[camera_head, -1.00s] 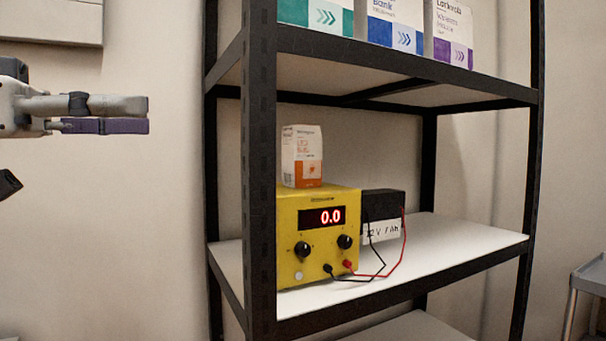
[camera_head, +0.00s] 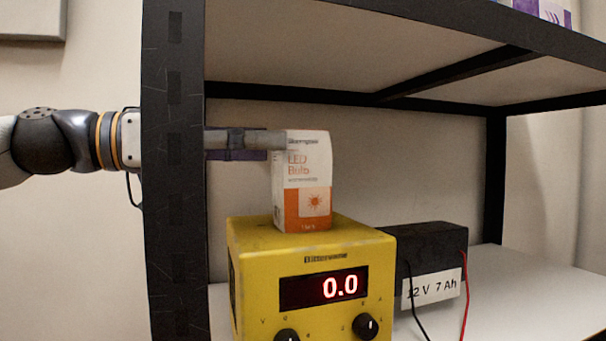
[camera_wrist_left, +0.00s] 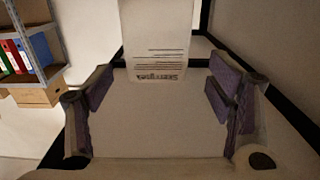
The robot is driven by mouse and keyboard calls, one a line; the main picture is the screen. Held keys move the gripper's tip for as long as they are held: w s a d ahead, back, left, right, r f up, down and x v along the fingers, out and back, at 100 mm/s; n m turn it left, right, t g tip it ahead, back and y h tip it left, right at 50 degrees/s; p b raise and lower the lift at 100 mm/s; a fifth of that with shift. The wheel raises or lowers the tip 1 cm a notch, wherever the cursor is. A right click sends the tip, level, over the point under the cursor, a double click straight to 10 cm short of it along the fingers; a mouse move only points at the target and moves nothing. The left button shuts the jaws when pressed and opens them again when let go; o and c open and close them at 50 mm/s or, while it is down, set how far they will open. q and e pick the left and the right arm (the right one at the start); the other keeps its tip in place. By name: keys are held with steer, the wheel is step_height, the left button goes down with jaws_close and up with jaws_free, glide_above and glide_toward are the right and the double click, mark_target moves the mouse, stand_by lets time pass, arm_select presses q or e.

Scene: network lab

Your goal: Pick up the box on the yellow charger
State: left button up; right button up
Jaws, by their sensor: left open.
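The white and orange LED bulb box (camera_head: 308,180) stands upright on top of the yellow charger (camera_head: 312,252) in the head view. My left gripper (camera_head: 262,146) comes in from the left, behind the black shelf post, at the height of the box's upper part. One grey finger overlaps the box's upper left edge in the picture. In the left wrist view the gripper (camera_wrist_left: 161,75) is open, with its purple finger pads apart, and the box (camera_wrist_left: 156,38) shows between and ahead of them. I cannot tell whether any finger touches it. My right gripper is not in view.
The black shelf post (camera_head: 175,200) stands in front of my left wrist. The upper shelf (camera_head: 350,50) is above the box. A black 12 V battery (camera_head: 432,255) with wires stands right of the charger. The lower shelf (camera_head: 540,295) is bare to the right.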

mark_target(300, 142)
arm_select(q)
steer(key=x, duration=0.2)
steer(key=p+x, duration=0.1)
steer(key=x, duration=0.1)
steer(key=shift+s+d+r, duration=0.1)
steer(key=shift+d, duration=0.65)
steer(key=shift+a, duration=0.1)
steer(key=c, duration=1.2)
